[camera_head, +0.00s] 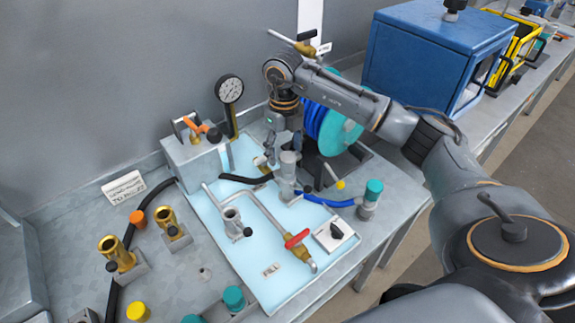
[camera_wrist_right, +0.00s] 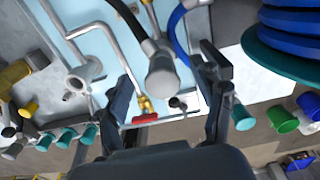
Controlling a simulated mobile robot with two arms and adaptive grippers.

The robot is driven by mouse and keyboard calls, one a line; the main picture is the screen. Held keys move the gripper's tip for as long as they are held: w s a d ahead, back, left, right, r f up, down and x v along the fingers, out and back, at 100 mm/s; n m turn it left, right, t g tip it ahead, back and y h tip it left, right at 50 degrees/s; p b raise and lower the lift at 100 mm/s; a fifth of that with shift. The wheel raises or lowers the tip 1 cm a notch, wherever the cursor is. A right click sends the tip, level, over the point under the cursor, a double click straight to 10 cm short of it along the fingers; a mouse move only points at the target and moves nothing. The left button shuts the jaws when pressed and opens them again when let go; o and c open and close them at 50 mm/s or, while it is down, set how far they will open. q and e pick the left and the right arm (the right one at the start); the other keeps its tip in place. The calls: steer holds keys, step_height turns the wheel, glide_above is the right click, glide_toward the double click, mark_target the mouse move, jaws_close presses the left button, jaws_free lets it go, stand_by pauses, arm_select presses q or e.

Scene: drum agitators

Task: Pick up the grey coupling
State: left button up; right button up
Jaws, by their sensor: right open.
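The grey coupling (camera_head: 289,163) stands upright on the light blue panel in the head view, below my right gripper (camera_head: 287,150). A black hose and a blue hose run close to it. In the right wrist view the grey coupling (camera_wrist_right: 161,80) shows between the two dark, spread fingers of my right gripper (camera_wrist_right: 166,74). The fingers are apart from its sides, with gaps visible on both. I cannot tell how far the fingertips are above or around it. My left gripper is in neither view.
A second grey fitting (camera_head: 232,222) and a pipe with a red-handled valve (camera_head: 298,240) are nearby. A teal-and-blue hose reel (camera_head: 333,128) stands close behind my right gripper. A pressure gauge (camera_head: 229,90) stands to the left. Brass fittings (camera_head: 117,252) are at the front left.

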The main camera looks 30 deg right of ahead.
mark_target(288, 170)
steer(key=shift+a+f, duration=0.1)
steer(key=shift+f, duration=0.5)
steer(key=shift+s+f+p, duration=0.2)
steer(key=shift+f+p, duration=0.1)
steer(key=shift+p, duration=0.15)
steer(key=f+p, duration=0.1)
steer(key=s+f+p, duration=0.1)
steer(key=f, duration=0.1)
steer(key=shift+f, duration=0.85)
steer(key=shift+w, duration=0.1)
jaws_close()
steer(key=shift+r, duration=0.1)
